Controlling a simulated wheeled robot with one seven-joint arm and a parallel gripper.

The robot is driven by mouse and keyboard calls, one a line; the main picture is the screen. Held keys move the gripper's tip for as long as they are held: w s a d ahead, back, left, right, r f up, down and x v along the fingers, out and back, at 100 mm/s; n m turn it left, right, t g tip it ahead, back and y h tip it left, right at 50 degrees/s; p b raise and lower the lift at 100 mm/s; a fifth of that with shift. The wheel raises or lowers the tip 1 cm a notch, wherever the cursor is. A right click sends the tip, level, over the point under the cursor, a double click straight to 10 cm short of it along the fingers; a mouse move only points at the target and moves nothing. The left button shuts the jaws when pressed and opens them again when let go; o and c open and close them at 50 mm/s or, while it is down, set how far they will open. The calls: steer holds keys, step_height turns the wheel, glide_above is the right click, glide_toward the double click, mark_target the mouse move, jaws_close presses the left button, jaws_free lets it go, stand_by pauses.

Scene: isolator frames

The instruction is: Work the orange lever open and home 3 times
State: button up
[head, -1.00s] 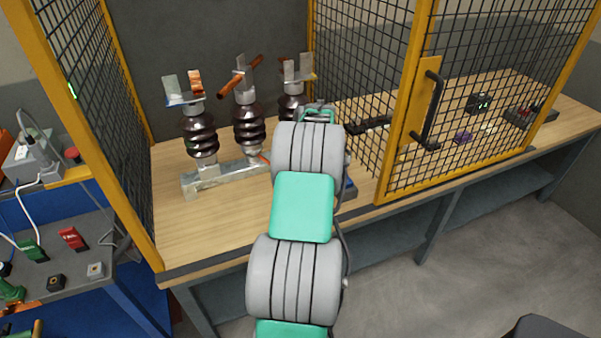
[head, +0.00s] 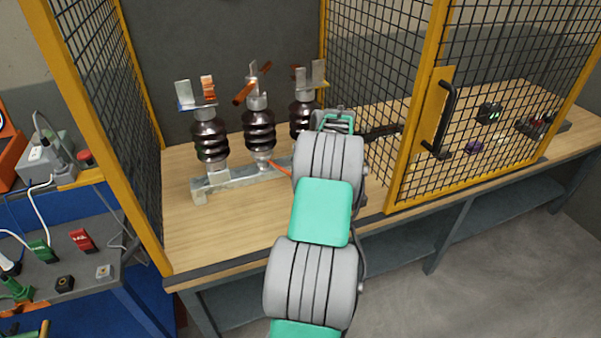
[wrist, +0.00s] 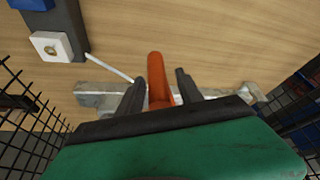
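The orange lever (head: 280,167) sticks out from the foot of the middle insulator of the switch (head: 259,130), towards the front right. Its outer end is hidden behind my arm in the head view. In the wrist view the orange lever (wrist: 158,78) stands between the two dark fingers of my gripper (wrist: 160,85), with a narrow gap showing on its right side. The fingers look apart, on either side of the lever, and contact is not clear. My gripper itself is hidden by my arm in the head view.
The switch's metal base rail (head: 240,178) lies on the wooden bench (head: 225,225). Yellow-framed mesh panels stand at the left (head: 95,110) and right (head: 405,150), the right one close to my arm. A side table with plugs (head: 75,270) stands at the left.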

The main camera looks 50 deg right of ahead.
steer(key=v, duration=0.7)
steer(key=shift+r+b, duration=0.3)
steer(key=shift+r, duration=0.1)
steer(key=shift+s+d, duration=0.1)
steer(key=shift+s, duration=0.05)
